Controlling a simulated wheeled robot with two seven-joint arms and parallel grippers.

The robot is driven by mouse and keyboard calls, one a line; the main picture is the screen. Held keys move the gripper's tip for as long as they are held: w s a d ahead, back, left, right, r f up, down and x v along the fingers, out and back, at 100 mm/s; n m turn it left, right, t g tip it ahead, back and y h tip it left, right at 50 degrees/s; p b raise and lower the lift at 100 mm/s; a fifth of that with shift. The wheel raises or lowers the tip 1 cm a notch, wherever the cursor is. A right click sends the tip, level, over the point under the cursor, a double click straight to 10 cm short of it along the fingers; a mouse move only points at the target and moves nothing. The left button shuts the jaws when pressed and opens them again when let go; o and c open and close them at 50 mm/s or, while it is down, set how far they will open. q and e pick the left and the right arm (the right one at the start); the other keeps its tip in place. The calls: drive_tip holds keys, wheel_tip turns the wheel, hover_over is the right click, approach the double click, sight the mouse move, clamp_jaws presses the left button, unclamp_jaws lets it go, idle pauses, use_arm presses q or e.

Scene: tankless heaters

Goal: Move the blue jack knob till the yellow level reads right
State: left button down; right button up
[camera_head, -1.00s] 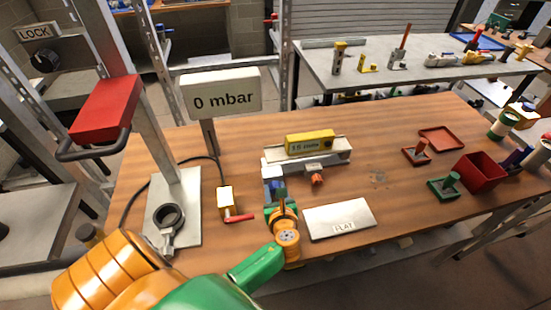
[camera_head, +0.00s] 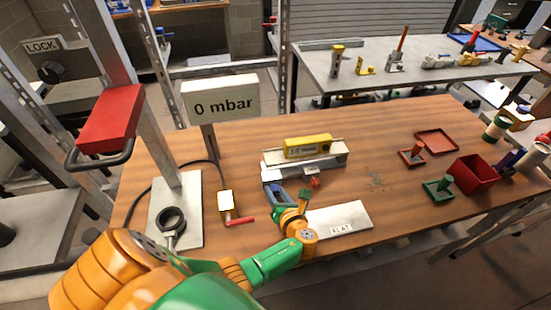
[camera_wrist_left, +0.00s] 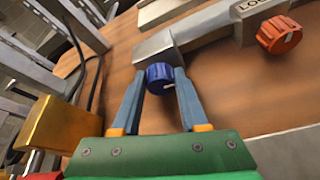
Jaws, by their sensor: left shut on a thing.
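The yellow level (camera_head: 308,146) lies on a grey metal bar on the wooden table; its reading is too small to make out. The blue jack knob (camera_wrist_left: 160,76) sits at the end of a grey metal piece in the left wrist view. My left gripper (camera_wrist_left: 160,78) is shut on the blue knob, with a finger on each side of it. In the head view my left gripper (camera_head: 275,190) reaches in front of the bar's left end and hides the knob. An orange knob (camera_wrist_left: 279,35) is to the right, also seen in the head view (camera_head: 314,182). My right gripper is not in view.
A plate marked FLAT (camera_head: 342,220) lies in front of the bar. A display reading 0 mbar (camera_head: 221,98) stands behind. A yellow block with a red lever (camera_head: 228,204) is to the left. Red trays, a red box (camera_head: 480,172) and a green stand (camera_head: 439,188) are at right.

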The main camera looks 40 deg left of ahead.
use_arm(q)
drive_tip(key=shift+m+y, duration=0.3)
drive_tip(key=shift+m, duration=0.2)
drive_tip(key=shift+g, duration=0.3)
drive_tip(key=shift+c, duration=2.2)
unclamp_jaws()
